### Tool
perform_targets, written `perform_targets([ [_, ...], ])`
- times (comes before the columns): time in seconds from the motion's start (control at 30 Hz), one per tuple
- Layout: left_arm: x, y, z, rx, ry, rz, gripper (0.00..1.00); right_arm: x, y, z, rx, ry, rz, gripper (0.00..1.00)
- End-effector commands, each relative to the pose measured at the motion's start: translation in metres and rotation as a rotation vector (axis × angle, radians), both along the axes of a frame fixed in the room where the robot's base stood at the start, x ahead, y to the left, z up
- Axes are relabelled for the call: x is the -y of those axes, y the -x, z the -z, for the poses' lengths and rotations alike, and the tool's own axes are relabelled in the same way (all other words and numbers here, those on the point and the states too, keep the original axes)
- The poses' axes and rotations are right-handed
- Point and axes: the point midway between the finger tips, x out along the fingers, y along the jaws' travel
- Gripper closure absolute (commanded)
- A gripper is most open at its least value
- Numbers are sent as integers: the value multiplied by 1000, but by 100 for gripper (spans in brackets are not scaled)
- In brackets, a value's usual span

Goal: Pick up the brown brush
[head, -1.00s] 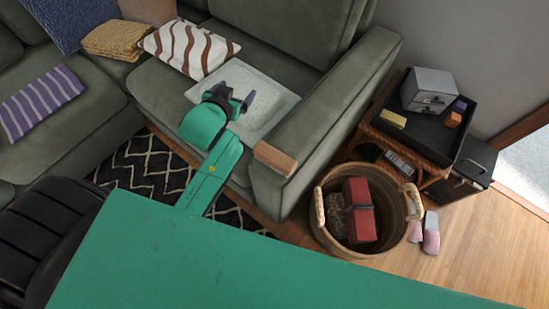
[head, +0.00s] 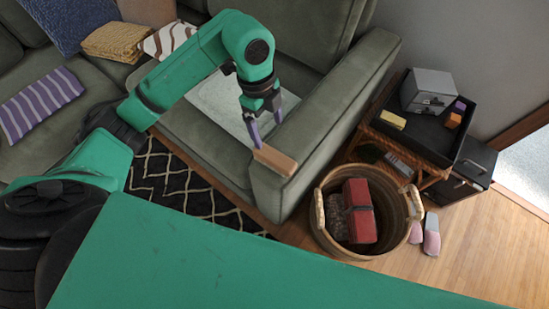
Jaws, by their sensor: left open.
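The brown brush (head: 277,160) lies on the front end of the green sofa's right armrest. Its top is tan-brown and block-shaped. My left gripper (head: 267,130) is open above the sofa seat at the armrest's inner side. Its purple fingers point down. One fingertip is close to the brush's left end, and the other is just behind the brush. I cannot tell whether either finger touches it. My right gripper is not in view.
The armrest (head: 345,100) rises beside the seat, which carries a pale square cushion (head: 218,100). A wicker basket (head: 322,225) holding a red box (head: 361,210) stands on the floor right of the armrest. Behind it is a wicker table with a black tray (head: 415,128).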

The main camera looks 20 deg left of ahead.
Motion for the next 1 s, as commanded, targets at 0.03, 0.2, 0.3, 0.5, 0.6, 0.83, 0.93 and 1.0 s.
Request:
perform_targets([
  [0.03, 2, 3, 13, -8, 2, 3, 9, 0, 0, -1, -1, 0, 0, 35],
  [0.2, 9, 5, 57, -6, 4, 6, 9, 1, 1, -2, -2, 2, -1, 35],
  [0.3, 12, 5, 72, -2, 7, 5, 9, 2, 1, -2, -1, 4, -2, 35],
  [0.5, 16, 10, 103, -6, 6, 7, 9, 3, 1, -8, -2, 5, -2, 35],
  [0.6, 19, 10, 121, -3, 9, 7, 9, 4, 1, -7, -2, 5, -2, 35],
  [0.83, 20, 10, 128, 0, 8, 7, 9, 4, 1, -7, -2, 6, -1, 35],
  [0.93, 19, 10, 127, 0, 8, 7, 36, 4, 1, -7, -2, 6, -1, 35],
  [1.0, 19, 10, 127, 0, 8, 7, 62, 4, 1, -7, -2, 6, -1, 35],
])
